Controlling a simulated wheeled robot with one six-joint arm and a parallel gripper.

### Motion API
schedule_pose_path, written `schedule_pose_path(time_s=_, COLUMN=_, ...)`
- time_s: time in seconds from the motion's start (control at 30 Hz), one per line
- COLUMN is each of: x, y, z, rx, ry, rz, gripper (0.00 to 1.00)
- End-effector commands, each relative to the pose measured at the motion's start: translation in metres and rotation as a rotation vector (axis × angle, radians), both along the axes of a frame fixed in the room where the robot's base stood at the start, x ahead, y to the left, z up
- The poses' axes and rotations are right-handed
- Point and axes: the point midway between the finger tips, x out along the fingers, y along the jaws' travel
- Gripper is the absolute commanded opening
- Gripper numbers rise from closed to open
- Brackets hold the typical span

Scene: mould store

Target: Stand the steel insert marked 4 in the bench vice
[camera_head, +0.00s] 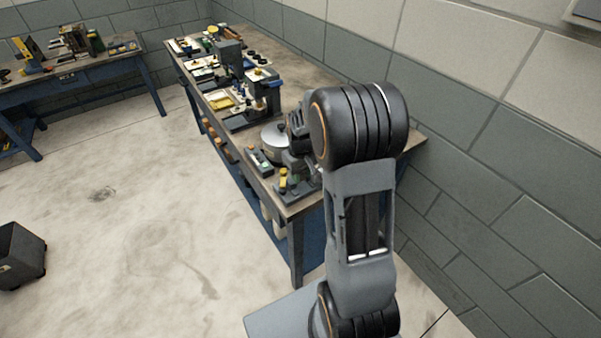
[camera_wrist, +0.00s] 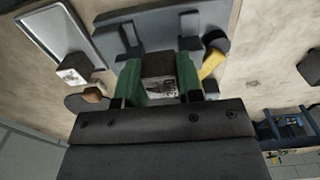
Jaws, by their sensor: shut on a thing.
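In the wrist view my gripper (camera_wrist: 160,88) has green fingertips shut on a block-like steel insert (camera_wrist: 158,68). The insert has a dark brown top and a pale face with a dark mark that I cannot read clearly. Just beyond it is a grey metal body, which looks like the bench vice (camera_wrist: 128,35), with a yellow part at its right. I cannot tell whether the insert touches it. In the head view my arm hides most of the gripper over the near end of the long bench.
In the head view a round silver pot (camera_head: 272,136) and several tools crowd the long bench (camera_head: 318,76). A dark bin (camera_head: 20,255) stands on open floor.

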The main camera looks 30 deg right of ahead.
Motion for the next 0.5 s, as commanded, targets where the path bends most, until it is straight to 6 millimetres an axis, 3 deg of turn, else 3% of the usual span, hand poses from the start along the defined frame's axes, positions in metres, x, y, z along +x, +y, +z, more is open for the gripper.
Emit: schedule_pose_path(time_s=0.5, x=0.0002, y=0.0000, z=0.0009, rx=0.000, ry=-0.001, rz=0.000, gripper=0.02)
